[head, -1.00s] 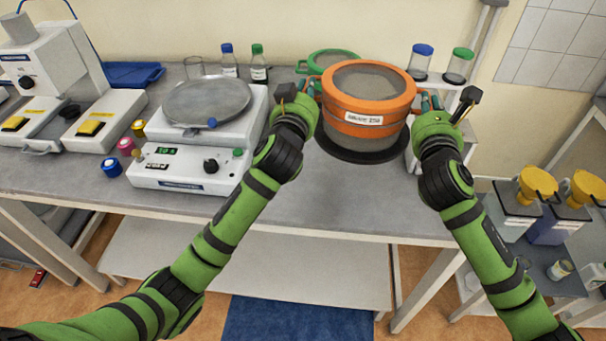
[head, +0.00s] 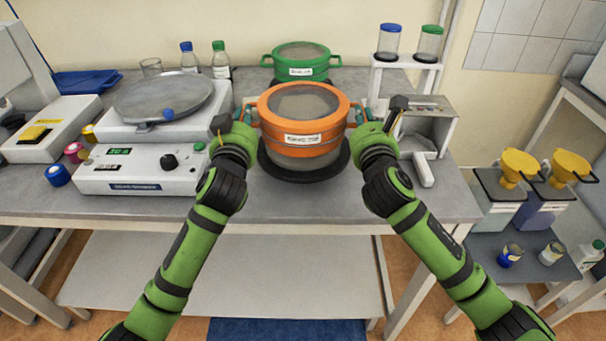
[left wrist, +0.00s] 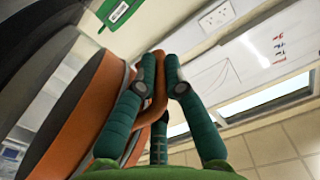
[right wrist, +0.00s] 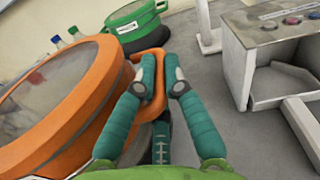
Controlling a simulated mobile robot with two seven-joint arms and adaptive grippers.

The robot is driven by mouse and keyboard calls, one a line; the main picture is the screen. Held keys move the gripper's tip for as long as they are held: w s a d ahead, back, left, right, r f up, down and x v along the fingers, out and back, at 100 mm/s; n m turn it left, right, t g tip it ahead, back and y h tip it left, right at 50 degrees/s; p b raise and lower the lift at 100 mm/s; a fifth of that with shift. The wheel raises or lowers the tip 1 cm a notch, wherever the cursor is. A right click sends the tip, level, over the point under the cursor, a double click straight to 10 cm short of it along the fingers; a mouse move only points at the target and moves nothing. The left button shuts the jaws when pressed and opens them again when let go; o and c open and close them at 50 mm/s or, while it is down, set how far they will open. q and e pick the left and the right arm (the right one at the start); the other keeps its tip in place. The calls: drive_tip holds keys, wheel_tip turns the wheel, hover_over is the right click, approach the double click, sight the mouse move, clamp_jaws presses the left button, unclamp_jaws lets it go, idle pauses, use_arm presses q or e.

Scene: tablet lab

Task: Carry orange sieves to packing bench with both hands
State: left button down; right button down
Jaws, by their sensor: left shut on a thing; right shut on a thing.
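A stack of orange sieves (head: 303,145), with a mesh top and a white label, is between my two grippers in the head view. My left gripper (head: 247,115) is shut on its left handle (left wrist: 152,108). My right gripper (head: 358,116) is shut on its right handle (right wrist: 152,95). The stack looks level. A grey part shows below the orange rings, over a wide black disc (head: 303,174); I cannot tell whether the stack touches it. The orange side also shows in the left wrist view (left wrist: 88,120) and the right wrist view (right wrist: 75,110).
A green sieve stack (head: 301,64) stands behind on the grey bench (head: 440,200). A device with a round plate (head: 142,182) is to the left. A small rack with two capped jars (head: 388,42) and a grey open box (head: 428,125) are to the right.

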use_arm(q)
drive_tip(key=shift+r, duration=0.3)
use_arm(e)
drive_tip(key=shift+r, duration=0.3)
use_arm(q)
drive_tip(key=shift+f, duration=0.2)
use_arm(e)
drive_tip(key=shift+f, duration=0.2)
